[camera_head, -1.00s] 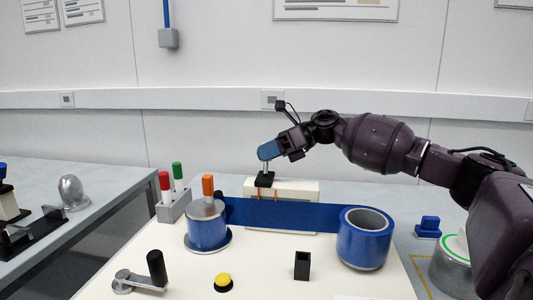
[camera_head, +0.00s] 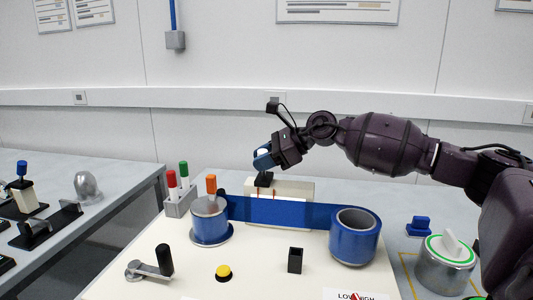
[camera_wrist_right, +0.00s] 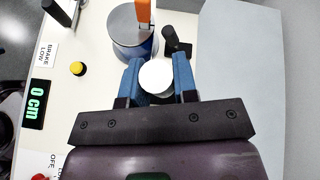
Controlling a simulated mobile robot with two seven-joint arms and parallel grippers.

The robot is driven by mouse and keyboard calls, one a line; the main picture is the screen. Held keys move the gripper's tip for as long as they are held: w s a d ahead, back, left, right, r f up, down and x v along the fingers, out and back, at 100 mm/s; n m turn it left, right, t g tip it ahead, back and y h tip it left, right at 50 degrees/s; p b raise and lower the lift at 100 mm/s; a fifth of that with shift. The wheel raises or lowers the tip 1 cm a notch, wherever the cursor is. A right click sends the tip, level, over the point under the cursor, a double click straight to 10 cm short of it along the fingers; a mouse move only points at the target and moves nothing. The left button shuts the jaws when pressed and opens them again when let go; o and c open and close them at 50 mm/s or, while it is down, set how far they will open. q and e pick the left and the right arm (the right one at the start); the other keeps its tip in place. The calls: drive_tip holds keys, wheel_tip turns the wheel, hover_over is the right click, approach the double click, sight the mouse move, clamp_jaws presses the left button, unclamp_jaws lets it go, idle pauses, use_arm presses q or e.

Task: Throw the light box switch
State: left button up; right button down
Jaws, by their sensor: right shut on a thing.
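The light box (camera_head: 292,188) is the low white box at the back of the cream panel, partly hidden behind the blue film band (camera_head: 275,212). Its switch (camera_head: 264,179) has a black base and a white round knob. My right gripper (camera_head: 264,158) is over the base, its blue fingers on either side of the knob. In the right wrist view the white knob (camera_wrist_right: 157,77) sits between the two blue fingertips, and my right gripper (camera_wrist_right: 157,82) is shut on it. The fingers hide the lever's stem. My left gripper is not in view.
A blue roll with an orange handle (camera_head: 211,186) stands left of the switch, and an open blue roll (camera_head: 355,238) stands right.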

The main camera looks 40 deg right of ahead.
drive_tip(key=shift+s+a+n+h, duration=0.25)
drive_tip(key=shift+n+h, duration=0.15)
drive_tip(key=shift+s+a+f+n+t, duration=0.2)
drive_tip(key=shift+f+n+t, duration=0.1)
drive_tip(key=shift+t, duration=0.1)
drive_tip(key=shift+h, duration=0.3)
drive_tip(key=c, duration=0.9)
unclamp_jaws()
